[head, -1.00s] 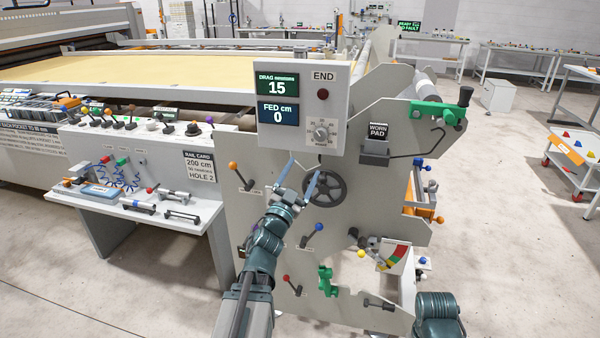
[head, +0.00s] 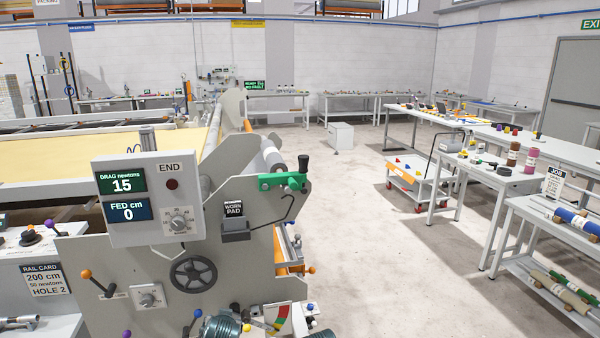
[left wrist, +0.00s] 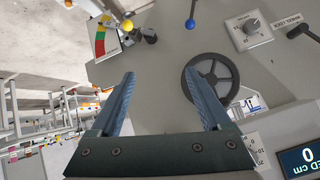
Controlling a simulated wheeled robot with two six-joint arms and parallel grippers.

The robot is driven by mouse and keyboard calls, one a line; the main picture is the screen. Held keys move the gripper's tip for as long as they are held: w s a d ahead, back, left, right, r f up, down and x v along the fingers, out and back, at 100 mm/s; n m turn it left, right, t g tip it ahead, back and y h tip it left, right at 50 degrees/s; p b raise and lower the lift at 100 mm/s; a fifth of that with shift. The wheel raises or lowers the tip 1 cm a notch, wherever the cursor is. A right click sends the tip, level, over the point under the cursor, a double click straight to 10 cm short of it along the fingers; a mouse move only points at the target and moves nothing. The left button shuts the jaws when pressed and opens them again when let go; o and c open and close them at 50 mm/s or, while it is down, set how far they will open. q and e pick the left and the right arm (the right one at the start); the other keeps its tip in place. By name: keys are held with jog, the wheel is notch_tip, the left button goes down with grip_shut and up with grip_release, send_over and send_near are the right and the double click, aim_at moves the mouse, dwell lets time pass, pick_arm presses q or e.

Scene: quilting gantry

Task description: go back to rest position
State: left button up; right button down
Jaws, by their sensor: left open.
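My left gripper (left wrist: 160,74) shows in the left wrist view with its two blue fingers wide apart and nothing between them. It is in front of the grey end panel (left wrist: 150,75), and the black handwheel (left wrist: 211,80) lies beyond its right finger. The gap from fingers to panel is hard to judge. In the head view the same handwheel (head: 193,273) is at the lower left; the left gripper is out of frame. Teal parts of my own arms show at the bottom edge. My right gripper is in neither view.
A control box (head: 152,197) reads drag 15, fed 0. A green clamp (head: 283,181) and a worn pad holder (head: 235,229) stick out from the panel. Open floor (head: 345,230) lies to the right, with a trolley (head: 408,180) and several tables beyond.

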pick_arm(q)
jog(key=s+d+f+m+g+p, duration=0.1)
jog(key=s+d+g, duration=0.4)
jog(key=s, duration=0.5)
jog(key=s+d+f+m+g+h+p, duration=0.1)
jog(key=s+d+f+m+g+p, duration=0.1)
jog(key=s+d+g, duration=0.3)
jog(key=s+d, duration=0.4)
jog(key=shift+s+d+f+h+p, duration=0.15)
jog(key=shift+s+d+h+p, duration=0.15)
jog(key=shift+s+p, duration=0.05)
dwell(1.1)
